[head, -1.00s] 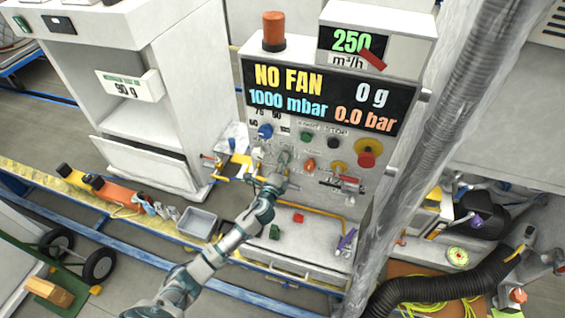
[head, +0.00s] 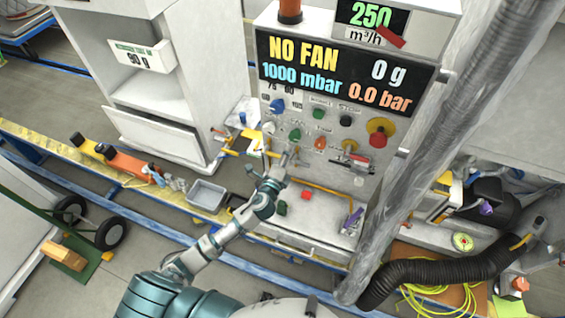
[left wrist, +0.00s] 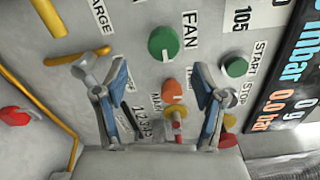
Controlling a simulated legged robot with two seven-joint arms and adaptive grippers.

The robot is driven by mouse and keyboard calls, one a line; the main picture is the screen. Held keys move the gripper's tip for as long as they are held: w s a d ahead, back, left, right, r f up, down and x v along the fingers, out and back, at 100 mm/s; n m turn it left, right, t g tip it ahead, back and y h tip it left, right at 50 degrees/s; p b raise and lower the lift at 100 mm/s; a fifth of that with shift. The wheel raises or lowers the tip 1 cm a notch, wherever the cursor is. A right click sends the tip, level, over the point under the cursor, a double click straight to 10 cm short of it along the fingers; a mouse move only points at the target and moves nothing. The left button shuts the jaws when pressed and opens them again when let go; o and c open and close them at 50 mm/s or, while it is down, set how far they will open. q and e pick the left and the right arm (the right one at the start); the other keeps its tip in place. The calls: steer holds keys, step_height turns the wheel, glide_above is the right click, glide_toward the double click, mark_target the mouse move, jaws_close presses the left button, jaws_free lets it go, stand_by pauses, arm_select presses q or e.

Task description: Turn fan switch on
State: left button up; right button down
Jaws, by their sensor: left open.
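The fan switch is a round green knob (left wrist: 163,43) beside the FAN label in the left wrist view. In the head view the green knob (head: 295,135) is on the grey control panel, below the display (head: 345,75) that reads NO FAN. My left gripper (head: 280,158) is in front of the panel, just below this knob. In the left wrist view its two fingers (left wrist: 143,75) are spread wide and empty, with the knob beyond and between them. I see no contact with the knob. The right gripper is not in view.
An orange knob (left wrist: 172,88) and a green start button (left wrist: 236,67) are close to the fan knob. A grey hose (head: 435,140) runs right of the panel.

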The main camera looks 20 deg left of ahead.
arm_select(q)
steer(key=s, duration=0.5)
steer(key=shift+a+f, duration=0.1)
steer(key=shift+a, duration=0.05)
steer(key=shift+w, duration=0.1)
